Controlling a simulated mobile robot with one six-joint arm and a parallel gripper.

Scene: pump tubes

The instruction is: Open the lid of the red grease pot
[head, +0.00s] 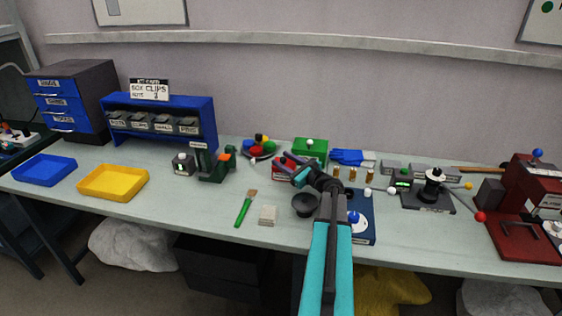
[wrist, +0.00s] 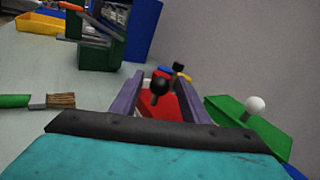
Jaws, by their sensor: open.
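The red grease pot (head: 280,174) stands near the middle of the bench, partly hidden by my gripper in the head view. In the wrist view, the red lid (wrist: 153,104) shows between my fingers, with a black ball knob (wrist: 160,84) on it. The lid looks closed, though its rim is mostly hidden.
A green pot (head: 311,146) with a white knob stands close behind and to the right. A dish of coloured parts (head: 259,149) is behind left. Brass pegs (head: 352,174) stand to the right.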

